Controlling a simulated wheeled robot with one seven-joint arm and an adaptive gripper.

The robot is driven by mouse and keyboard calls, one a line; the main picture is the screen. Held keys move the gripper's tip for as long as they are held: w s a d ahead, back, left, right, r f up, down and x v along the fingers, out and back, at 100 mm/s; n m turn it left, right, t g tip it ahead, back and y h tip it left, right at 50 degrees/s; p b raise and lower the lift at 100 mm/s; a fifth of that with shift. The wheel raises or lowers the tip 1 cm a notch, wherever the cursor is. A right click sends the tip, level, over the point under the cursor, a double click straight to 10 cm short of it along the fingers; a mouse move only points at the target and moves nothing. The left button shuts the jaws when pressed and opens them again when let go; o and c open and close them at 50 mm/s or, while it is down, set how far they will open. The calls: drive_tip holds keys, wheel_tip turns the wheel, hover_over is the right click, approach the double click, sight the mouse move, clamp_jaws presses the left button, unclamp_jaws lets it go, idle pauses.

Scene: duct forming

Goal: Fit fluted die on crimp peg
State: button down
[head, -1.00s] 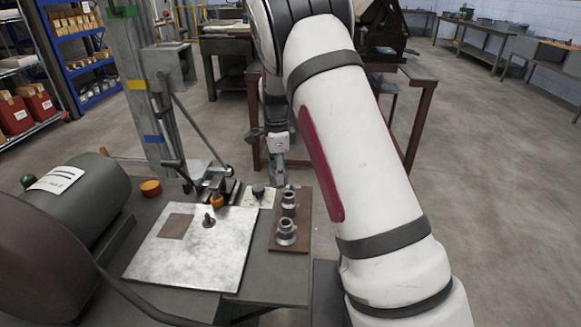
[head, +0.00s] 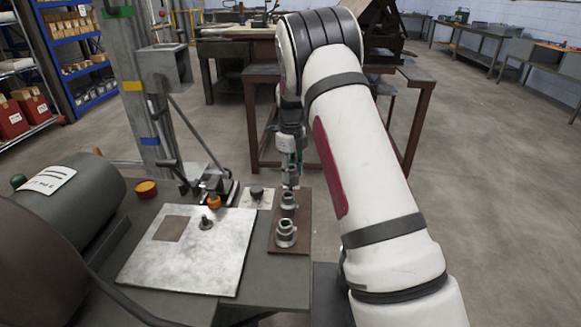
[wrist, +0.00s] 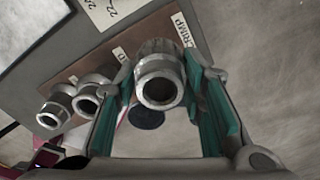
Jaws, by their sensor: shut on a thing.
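My gripper (wrist: 157,92) has its teal-padded fingers closed on both sides of the fluted die (wrist: 157,68), a grey metal ring with a ribbed body and an open bore. The CRIMP label (wrist: 182,28) lies just beyond the die on the brown board (wrist: 110,50). In the head view my gripper (head: 291,175) hangs over the far end of the board (head: 262,246). The crimp peg is not clearly visible; the die and fingers cover that area. A dark round shape (wrist: 147,118) shows below the die; I cannot tell what it is.
Two other flanged metal dies, a far one (head: 288,201) and a near one (head: 286,232), stand on the board. Left of it are a metal plate (head: 180,265) with a small dark knob, a lever press (head: 215,186) and a grey cylinder (head: 85,200).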

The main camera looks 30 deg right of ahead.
sight(291, 184)
drive_tip(key=shift+f+b, duration=0.95)
drive_tip(key=shift+f, duration=1.2)
drive_tip(key=shift+f, duration=0.3)
drive_tip(key=c, duration=1)
unclamp_jaws()
drive_tip(key=shift+o, duration=0.2)
drive_tip(key=shift+f, duration=0.1)
wheel_tip(291, 184, up, 12)
